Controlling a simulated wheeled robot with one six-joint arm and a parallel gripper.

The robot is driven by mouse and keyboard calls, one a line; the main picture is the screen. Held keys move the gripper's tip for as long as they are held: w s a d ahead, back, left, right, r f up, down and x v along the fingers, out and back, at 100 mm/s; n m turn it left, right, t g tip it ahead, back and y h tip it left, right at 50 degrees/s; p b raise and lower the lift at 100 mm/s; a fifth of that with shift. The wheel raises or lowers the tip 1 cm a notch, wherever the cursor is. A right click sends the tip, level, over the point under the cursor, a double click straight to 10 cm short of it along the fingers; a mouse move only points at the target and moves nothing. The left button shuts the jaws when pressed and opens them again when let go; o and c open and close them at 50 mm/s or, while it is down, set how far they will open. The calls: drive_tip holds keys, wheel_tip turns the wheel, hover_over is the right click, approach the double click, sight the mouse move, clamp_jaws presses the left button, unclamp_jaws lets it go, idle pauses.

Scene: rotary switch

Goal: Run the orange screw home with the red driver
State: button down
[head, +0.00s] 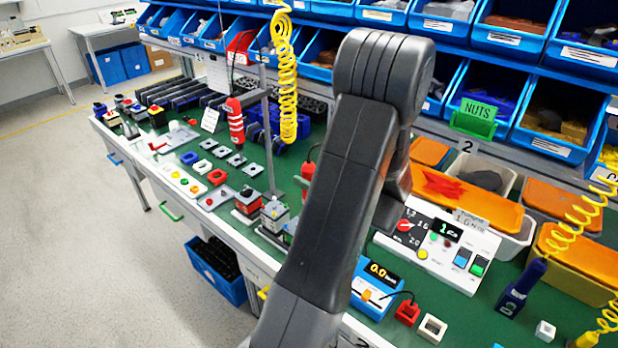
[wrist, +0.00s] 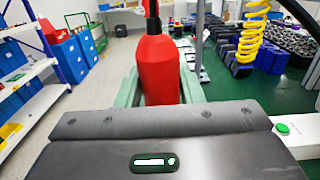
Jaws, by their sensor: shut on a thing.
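In the wrist view, my gripper (wrist: 160,98) has its pale green fingers on both sides of a red driver body (wrist: 162,70), which stands upright and narrows towards its top. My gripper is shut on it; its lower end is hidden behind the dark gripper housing. In the head view, my arm hides the gripper; a bit of red with a black cord (head: 308,170) shows at the arm's left edge. I cannot make out the orange screw in either view.
Small blocks (head: 275,214) and plates (head: 252,170) lie on the green bench left of my arm. A yellow coiled cord (head: 285,80) hangs near the stand (head: 268,120). A white control panel (head: 440,245) and a blue meter (head: 375,287) are on the right.

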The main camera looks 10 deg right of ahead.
sight(309, 168)
drive_tip(key=shift+f+b, duration=0.55)
drive_tip(key=shift+f, duration=0.25)
idle(3.5)
drive_tip(key=shift+r, duration=0.1)
drive_tip(key=shift+r+p, duration=1.8)
drive_tip(key=shift+r, duration=0.45)
drive_tip(key=shift+f, duration=0.15)
